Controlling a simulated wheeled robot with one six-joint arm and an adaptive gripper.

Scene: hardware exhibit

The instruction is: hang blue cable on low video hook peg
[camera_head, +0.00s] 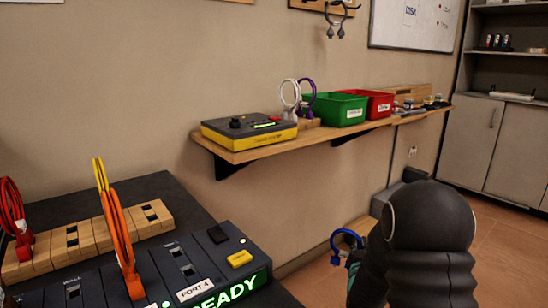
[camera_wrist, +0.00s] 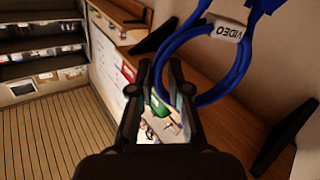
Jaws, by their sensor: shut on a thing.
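The blue cable (camera_head: 346,239) is a coiled loop low in the head view, just left of my dark arm. It also shows large in the wrist view (camera_wrist: 243,62), with a white tag (camera_wrist: 226,30) reading VIDEO. My gripper (camera_wrist: 160,66) is shut on the blue cable; the loop rises to the right of the fingers. In the head view my arm hides most of the gripper. A wall board (camera_head: 318,3) at the top carries a hook with a dark cable (camera_head: 336,20) hanging on it. I cannot make out which peg is the low video one.
A wooden wall shelf (camera_head: 240,152) holds a yellow-black device (camera_head: 250,131), white and purple cables, a green bin (camera_head: 336,109) and a red bin (camera_head: 376,103). A dark table with a READY panel (camera_head: 228,292) and orange cables stands at front left. Floor shows at right.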

